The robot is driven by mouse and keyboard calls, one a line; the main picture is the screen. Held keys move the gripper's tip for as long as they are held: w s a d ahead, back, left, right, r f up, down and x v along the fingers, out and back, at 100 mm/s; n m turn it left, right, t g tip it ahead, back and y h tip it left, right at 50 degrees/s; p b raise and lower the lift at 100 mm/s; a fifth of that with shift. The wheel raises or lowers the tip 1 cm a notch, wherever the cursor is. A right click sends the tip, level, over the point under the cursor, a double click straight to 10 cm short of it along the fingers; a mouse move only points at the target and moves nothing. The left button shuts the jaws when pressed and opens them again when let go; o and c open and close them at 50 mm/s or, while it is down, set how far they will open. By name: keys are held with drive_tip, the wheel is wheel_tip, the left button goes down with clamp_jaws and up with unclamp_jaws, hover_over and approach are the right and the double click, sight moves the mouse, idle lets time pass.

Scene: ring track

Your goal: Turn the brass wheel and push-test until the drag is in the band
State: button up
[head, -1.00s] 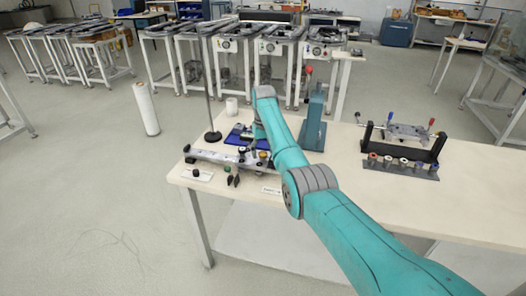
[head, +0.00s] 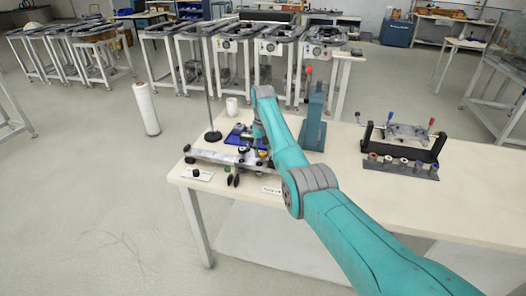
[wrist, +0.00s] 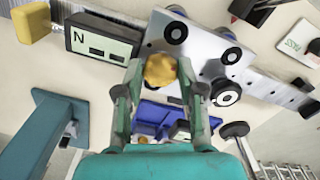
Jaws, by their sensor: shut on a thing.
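The brass wheel (wrist: 160,69) is a round gold knob in the middle of the wrist view. My gripper (wrist: 160,76) has one teal finger on each side of it and is shut on it. The wheel sits beside a silver carriage (wrist: 200,45) with black round rollers. The carriage belongs to the metal rail (wrist: 278,92); the rail (head: 207,157) also shows at the bench's left end in the head view. A display box (wrist: 101,40) marked N shows two dark dashes and no readable number.
A blue tray (wrist: 153,115) lies close by the fingers. A teal upright press (head: 314,120) stands right of my arm. Black stands (head: 404,147) occupy the right; bench space between is clear.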

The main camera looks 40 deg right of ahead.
sight(263, 153)
drive_tip(key=shift+m, duration=1.8)
drive_tip(key=o, duration=1.1)
drive_tip(key=shift+o, duration=0.2)
wheel_tip(263, 153, up, 12)
